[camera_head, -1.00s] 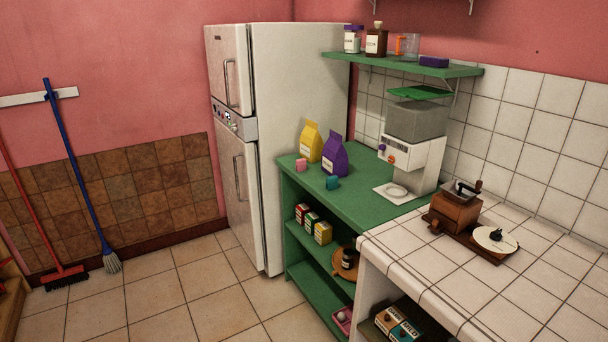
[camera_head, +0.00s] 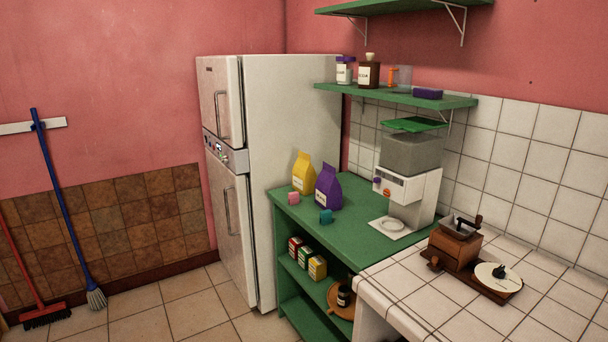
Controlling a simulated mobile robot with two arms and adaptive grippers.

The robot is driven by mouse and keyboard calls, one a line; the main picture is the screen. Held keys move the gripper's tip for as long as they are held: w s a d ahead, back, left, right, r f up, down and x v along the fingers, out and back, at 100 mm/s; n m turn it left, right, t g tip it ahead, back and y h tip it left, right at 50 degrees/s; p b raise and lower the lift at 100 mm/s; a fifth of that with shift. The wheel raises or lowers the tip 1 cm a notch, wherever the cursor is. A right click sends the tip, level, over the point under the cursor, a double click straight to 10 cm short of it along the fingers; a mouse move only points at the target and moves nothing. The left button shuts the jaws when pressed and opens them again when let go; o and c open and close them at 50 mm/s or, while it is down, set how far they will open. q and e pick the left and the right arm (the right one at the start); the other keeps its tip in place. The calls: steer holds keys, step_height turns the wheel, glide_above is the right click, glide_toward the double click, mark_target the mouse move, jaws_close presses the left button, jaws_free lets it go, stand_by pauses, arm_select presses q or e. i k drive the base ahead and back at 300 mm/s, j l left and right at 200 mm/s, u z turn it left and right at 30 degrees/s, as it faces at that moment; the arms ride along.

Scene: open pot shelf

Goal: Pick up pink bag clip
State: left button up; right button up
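The pink bag clip (camera_head: 293,198) is a small pink block on the green counter (camera_head: 358,238), near its left front edge. It sits in front of the yellow bag (camera_head: 303,173) and to the left of the purple bag (camera_head: 327,187). A teal clip (camera_head: 326,216) of similar shape lies to its right, in front of the purple bag. Neither of my grippers shows in the head view.
A fridge (camera_head: 290,150) stands left of the counter. A white grinder machine (camera_head: 405,185) stands at the counter's back right. A wooden hand mill (camera_head: 456,245) sits on the tiled worktop (camera_head: 400,290). Brooms lean at the left wall. The floor before the fridge is clear.

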mark_target(294, 196)
steer(key=i+j+z, duration=0.2)
steer(key=i+j, duration=0.2)
steer(key=i, duration=0.2)
steer(key=i+j+z, duration=0.2)
steer(key=i+j, duration=0.35)
